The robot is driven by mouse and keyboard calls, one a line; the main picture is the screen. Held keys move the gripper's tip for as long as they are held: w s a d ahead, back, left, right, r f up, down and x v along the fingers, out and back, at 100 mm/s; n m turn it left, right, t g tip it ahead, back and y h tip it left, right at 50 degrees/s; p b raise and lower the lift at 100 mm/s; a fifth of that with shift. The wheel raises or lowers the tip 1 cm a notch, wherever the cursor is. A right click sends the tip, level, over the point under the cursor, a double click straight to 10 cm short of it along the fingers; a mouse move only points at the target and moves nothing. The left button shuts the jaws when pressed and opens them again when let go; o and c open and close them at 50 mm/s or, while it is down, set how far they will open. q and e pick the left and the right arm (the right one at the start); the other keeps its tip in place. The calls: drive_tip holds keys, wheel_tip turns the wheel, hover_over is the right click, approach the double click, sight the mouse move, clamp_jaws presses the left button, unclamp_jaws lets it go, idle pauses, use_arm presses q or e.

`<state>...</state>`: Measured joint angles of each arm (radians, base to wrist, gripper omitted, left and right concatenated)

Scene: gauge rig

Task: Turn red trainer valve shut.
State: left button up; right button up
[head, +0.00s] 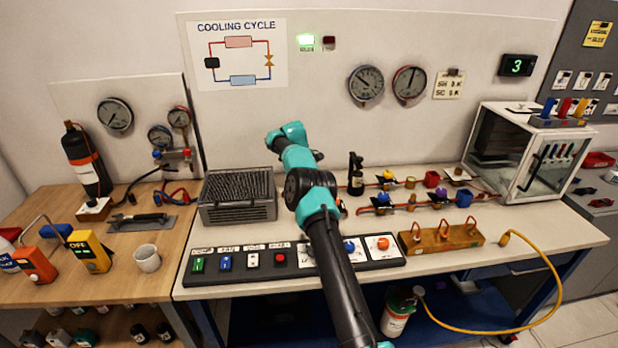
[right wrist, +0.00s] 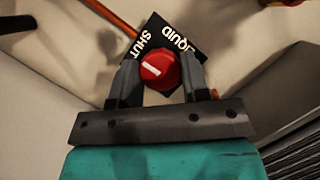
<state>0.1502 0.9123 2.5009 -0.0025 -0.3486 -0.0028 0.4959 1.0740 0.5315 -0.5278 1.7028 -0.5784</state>
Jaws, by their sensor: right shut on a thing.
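The red valve knob (right wrist: 158,70) is round with a white line across its face, and it sits on a black plate (right wrist: 181,35) marked SHUT and LIQUID. My right gripper (right wrist: 160,66) is shut on the knob, with one dark finger on each side. In the head view my arm hides the knob and the gripper. My left gripper is not in view.
A grey finned unit (head: 238,196) stands left of my arm. In front is a black button panel (head: 295,259). Right of my arm are small valves with coloured knobs (head: 388,175) and a glass-fronted box (head: 528,150). A copper-coloured pipe (right wrist: 112,17) runs to the plate.

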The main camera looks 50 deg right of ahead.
drive_tip(key=shift+m, duration=0.3)
idle(0.4)
drive_tip(key=o, duration=0.9)
drive_tip(key=shift+o, duration=0.2)
drive_tip(key=shift+r, duration=0.1)
